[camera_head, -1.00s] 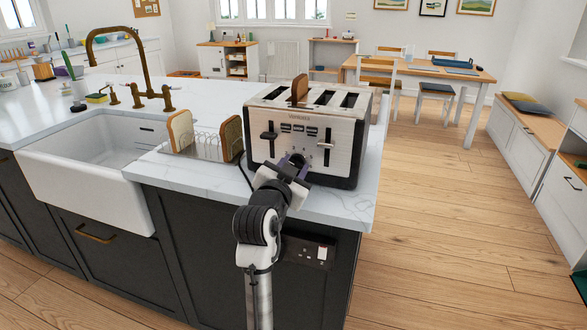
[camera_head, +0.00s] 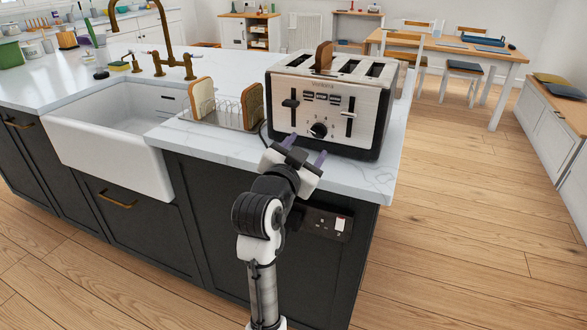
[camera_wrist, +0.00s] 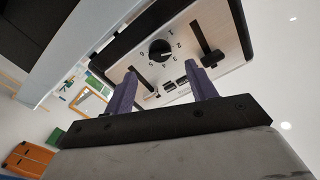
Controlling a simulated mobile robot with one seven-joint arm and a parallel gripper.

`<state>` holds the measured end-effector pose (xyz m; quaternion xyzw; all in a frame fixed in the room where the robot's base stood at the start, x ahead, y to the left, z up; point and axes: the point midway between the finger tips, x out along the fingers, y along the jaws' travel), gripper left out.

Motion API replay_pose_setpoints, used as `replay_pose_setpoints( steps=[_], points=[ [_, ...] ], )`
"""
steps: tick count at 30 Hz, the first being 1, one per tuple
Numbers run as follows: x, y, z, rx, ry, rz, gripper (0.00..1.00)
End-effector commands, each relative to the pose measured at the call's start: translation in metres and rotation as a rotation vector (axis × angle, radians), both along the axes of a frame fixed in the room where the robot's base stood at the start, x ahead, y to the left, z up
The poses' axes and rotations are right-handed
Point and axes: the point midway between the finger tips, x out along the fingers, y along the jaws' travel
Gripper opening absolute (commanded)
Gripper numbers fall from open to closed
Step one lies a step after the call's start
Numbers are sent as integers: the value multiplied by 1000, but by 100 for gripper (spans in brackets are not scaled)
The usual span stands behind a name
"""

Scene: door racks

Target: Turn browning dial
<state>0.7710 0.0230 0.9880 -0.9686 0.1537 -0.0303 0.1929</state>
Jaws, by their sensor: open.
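The toaster (camera_head: 343,99) stands on the white island counter, its brushed front facing me. The black browning dial (camera_head: 318,130) sits low on that front, between two lever slots. In the wrist view the dial (camera_wrist: 160,50) shows with numbers around it, ahead of and between the fingers. My gripper (camera_head: 303,149) is open and empty, its purple fingers apart, in front of and below the dial. In the wrist view my gripper (camera_wrist: 162,88) does not appear to touch the dial. A slice of bread (camera_head: 323,57) stands in a toaster slot.
A wire toast rack (camera_head: 230,114) with two bread slices stands left of the toaster. The white sink (camera_head: 110,140) lies further left. The counter edge and a wall socket (camera_head: 327,224) are below my gripper. Open floor lies to the right.

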Motion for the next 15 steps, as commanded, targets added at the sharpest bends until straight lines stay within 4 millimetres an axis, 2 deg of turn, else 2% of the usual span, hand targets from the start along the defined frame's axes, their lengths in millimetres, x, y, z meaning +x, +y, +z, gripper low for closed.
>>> replay_pose_setpoints(
  steps=[1, 6, 10, 15],
  points=[
    [-12, 5, -2, 0, -3, 3, 56],
    [-45, 15, -1, 1, -1, 3, 56],
    [-61, 20, -1, 0, -1, 2, 56],
    [-70, 23, -1, 0, 1, 0, 56]
  ],
)
